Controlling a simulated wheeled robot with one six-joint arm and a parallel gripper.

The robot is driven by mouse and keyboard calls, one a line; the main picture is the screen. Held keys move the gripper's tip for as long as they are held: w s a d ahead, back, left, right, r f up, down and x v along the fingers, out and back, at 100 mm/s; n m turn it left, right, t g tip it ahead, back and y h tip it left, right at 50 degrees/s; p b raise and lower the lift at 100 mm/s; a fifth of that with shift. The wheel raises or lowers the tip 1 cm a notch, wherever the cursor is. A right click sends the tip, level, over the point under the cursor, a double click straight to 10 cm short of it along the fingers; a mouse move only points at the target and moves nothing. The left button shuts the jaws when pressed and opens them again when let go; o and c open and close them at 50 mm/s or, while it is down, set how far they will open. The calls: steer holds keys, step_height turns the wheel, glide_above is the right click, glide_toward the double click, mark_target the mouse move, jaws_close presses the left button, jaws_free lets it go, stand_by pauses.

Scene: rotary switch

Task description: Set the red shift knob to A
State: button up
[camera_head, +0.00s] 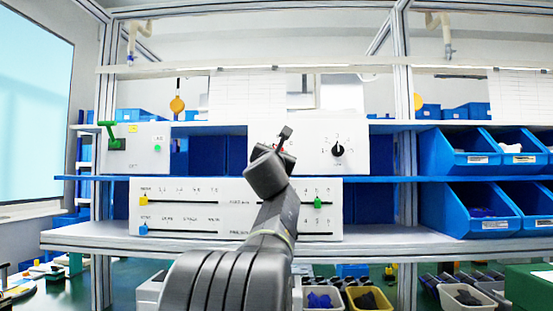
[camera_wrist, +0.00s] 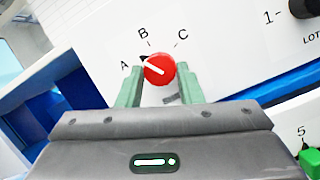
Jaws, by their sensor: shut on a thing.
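The red shift knob (camera_wrist: 160,69) is on a white panel marked A, B and C in the wrist view. Its white line and dark tip point up and left, between A (camera_wrist: 124,66) and B (camera_wrist: 143,33). C (camera_wrist: 181,34) is at the upper right of the knob. My gripper (camera_wrist: 158,75) has one green finger on each side of the knob and is shut on it. Part of the knob's lower side is hidden by the fingers. In the head view, my arm hides most of the knob.
A black rotary knob (camera_head: 338,150) sits on the same panel to the right. Below is a slider panel (camera_head: 235,232) with yellow, blue and green handles. A box with a green lever (camera_head: 112,134) stands at left. Blue bins (camera_head: 455,165) fill the right shelves.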

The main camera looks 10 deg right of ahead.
steer(key=shift+d+n+y+b, duration=0.1)
steer(key=shift+n+y+b, duration=0.4)
steer(key=shift+n+b, duration=0.6)
steer(key=shift+f+n+t+y, duration=0.1)
steer(key=shift+n+t+y, duration=0.25)
steer(key=shift+n, duration=0.55)
steer(key=shift+d+n+y+b, duration=0.1)
steer(key=shift+n+y+b, duration=0.55)
steer(key=shift+n, duration=1.05)
steer(key=o, duration=1)
steer(key=shift+s, duration=0.1)
